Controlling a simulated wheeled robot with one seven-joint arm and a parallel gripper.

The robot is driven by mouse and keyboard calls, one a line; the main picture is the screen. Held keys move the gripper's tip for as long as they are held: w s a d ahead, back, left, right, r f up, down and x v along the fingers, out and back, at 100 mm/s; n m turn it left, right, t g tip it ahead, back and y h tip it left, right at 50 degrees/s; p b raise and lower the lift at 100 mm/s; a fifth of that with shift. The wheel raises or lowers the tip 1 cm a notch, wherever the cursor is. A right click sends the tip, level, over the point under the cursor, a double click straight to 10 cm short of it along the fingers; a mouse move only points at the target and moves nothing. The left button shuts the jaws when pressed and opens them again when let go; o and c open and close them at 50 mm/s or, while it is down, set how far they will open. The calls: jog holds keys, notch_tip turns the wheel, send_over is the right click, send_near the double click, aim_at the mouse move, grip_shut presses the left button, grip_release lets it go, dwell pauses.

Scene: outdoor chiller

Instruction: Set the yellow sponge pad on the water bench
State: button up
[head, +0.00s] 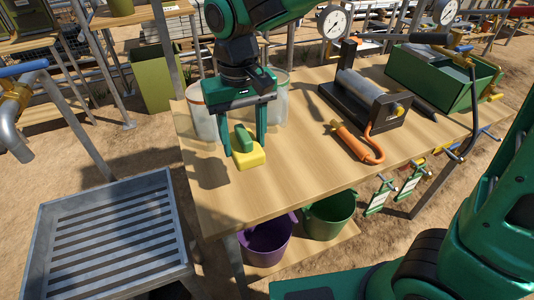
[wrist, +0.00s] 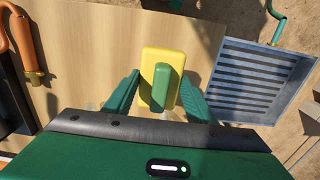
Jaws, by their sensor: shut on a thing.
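The yellow sponge pad (head: 248,157) has a green grip block on top and is at the left part of the wooden bench (head: 300,170), seen from the head. My gripper (head: 247,145) points down with its fingers on either side of the green block, shut on the pad. The pad also shows in the wrist view (wrist: 149,62), between the two green fingers (wrist: 160,98). Its underside is at or just above the bench top; I cannot tell if it touches.
Clear jars (head: 203,122) stand behind my gripper. A slatted metal tray (head: 110,240) stands left. Purple (head: 267,243) and green (head: 328,215) buckets sit below. The bench's front middle is clear.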

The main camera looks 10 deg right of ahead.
jog(key=w+d+f, duration=0.4)
jog(key=d, duration=0.1)
jog(key=w+d+f, duration=0.2)
jog(key=d, duration=0.1)
jog(key=shift+d+f, duration=0.15)
jog(key=shift+d, duration=0.1)
notch_tip(320, 180, down, 4)
jog(key=shift+f, duration=0.1)
jog(key=o, duration=1)
jog(key=shift+r, duration=0.2)
notch_tip(320, 180, up, 12)
jog(key=shift+f, duration=0.1)
